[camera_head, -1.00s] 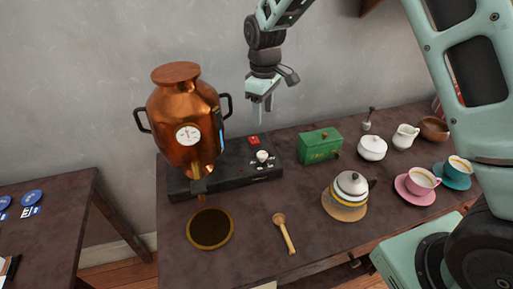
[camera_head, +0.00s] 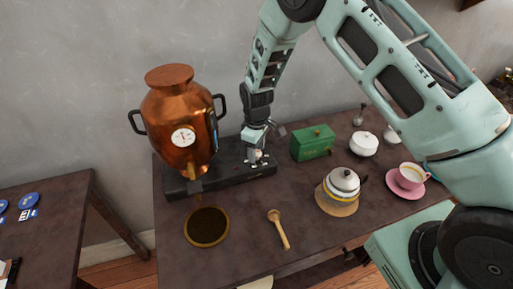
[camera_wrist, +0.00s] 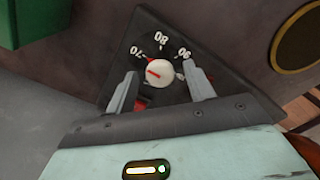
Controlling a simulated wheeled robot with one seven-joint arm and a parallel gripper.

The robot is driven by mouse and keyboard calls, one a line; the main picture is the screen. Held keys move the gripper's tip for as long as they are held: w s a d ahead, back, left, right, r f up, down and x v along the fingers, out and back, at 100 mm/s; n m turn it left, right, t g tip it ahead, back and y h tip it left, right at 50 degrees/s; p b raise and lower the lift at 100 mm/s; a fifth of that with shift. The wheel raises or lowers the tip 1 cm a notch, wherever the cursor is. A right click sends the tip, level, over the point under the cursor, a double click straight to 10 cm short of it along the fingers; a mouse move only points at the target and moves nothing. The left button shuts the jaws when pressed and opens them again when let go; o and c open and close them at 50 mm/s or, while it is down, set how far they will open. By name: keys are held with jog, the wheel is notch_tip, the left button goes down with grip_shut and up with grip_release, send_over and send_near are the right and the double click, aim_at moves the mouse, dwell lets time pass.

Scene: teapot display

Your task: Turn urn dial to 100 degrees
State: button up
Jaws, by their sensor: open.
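The copper urn (camera_head: 178,125) stands on a black base (camera_head: 225,178) on the brown table. A round gauge (camera_head: 183,137) is on the urn's front. The white dial (camera_wrist: 160,73) sits on the base's right end, with numbers 70, 80 and 90 showing around it in the wrist view. Its red pointer mark lies toward 70; the label past 90 is hard to read. My gripper (camera_head: 255,152) is down over the dial in the head view. In the wrist view my gripper (camera_wrist: 164,85) is open, one finger on either side of the dial, with gaps showing.
A green box (camera_head: 313,143) stands right of the base. A striped teapot (camera_head: 343,183), a white pot (camera_head: 364,144) and a pink cup (camera_head: 410,177) are farther right. A wooden spoon (camera_head: 279,230) and a round dark mat (camera_head: 207,227) lie in front.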

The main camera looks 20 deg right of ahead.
jog(key=c, duration=1)
